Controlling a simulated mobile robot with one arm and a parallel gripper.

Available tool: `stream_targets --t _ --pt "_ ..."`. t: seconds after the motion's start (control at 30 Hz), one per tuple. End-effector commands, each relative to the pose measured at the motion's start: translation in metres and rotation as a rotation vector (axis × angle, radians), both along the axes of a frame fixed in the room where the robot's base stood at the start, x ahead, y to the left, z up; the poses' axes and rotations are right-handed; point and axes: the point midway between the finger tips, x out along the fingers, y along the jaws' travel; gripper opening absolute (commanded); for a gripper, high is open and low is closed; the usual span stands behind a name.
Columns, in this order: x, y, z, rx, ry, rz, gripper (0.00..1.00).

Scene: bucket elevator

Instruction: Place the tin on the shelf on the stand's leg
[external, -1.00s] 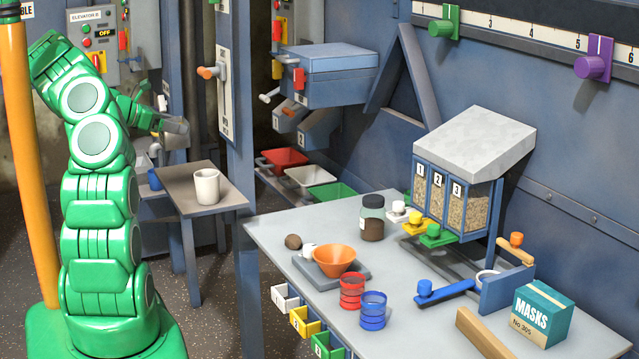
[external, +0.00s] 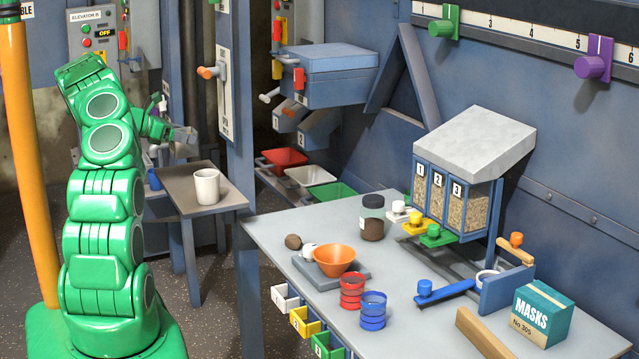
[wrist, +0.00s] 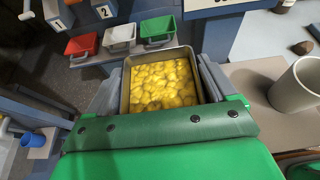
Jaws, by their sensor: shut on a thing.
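My gripper (wrist: 160,88) is shut on a square metal tin (wrist: 124,90) filled with yellow lumps. In the wrist view the tin is upright and open at the top, between the two grey fingers. In the external view my gripper (external: 182,135) is above the back of a small grey-brown shelf top (external: 176,188), and the tin is hard to make out there. A blue post (external: 236,150) stands right of it. A white mug (external: 207,186) occupies the shelf top's right part. I cannot tell whether this top is the task's shelf.
The mug is close to the right finger in the wrist view (wrist: 296,86). Red (external: 284,160), white (external: 312,175) and green (external: 335,192) bins stand behind the post. The workbench (external: 270,225) at right carries an orange bowl (external: 334,260) and several other items.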

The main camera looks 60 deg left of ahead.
Motion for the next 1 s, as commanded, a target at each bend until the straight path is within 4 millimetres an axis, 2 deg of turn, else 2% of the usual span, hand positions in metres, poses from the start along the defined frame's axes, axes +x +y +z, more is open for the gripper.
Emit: stream_targets --t 0.2,0.33,0.67,0.83,1.0 --pt "0.007 0.014 -0.020 0.001 0.003 0.001 0.45" --pt "0.009 0.019 -0.026 0.000 0.001 0.001 0.45" --pt "0.013 0.025 -0.034 0.001 0.001 0.000 0.45" --pt "0.013 0.024 -0.058 -0.004 0.002 -0.001 0.45" --pt "0.013 0.025 -0.064 0.001 0.000 0.001 0.45"
